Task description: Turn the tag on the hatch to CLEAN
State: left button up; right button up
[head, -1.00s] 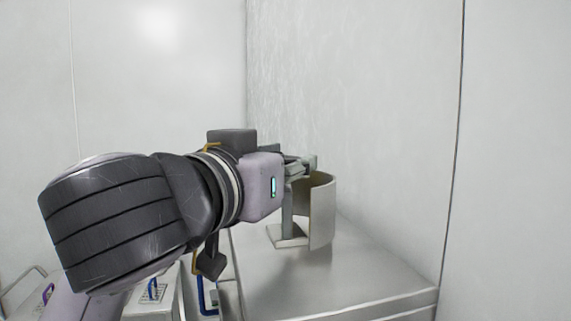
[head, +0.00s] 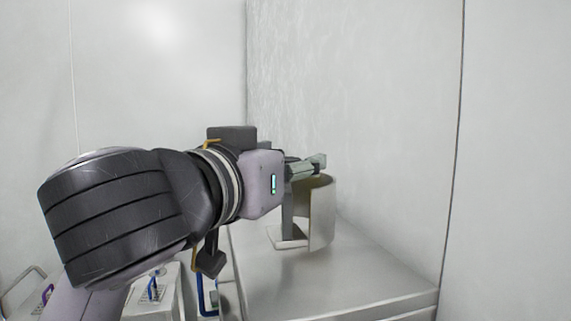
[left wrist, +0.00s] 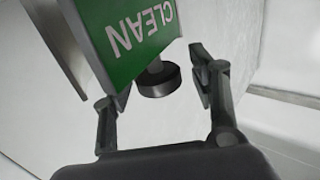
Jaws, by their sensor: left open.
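The tag (left wrist: 125,32) shows in the left wrist view as a green face with the white word CLEAN, upside down in that picture. A dark round knob (left wrist: 158,82) on a short stem sits at the tag's lower edge. My left gripper (left wrist: 157,88) is open, with its fingers on either side of the knob and nothing clearly held between them. In the head view, my left gripper (head: 318,165) is above a curved pale plate (head: 321,215). I cannot make out the tag's face there. My right gripper is not in view.
The curved plate stands by a post with a flat foot (head: 288,238) on a grey metal top (head: 330,285). Pale walls (head: 360,110) close in behind and at the right. White boxes with blue handles (head: 153,288) are at the lower left. The top's front is clear.

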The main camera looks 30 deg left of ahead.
pick_arm(q)
notch_tip(320, 180, up, 10)
jog(key=shift+f, duration=0.15)
dwell(0.4)
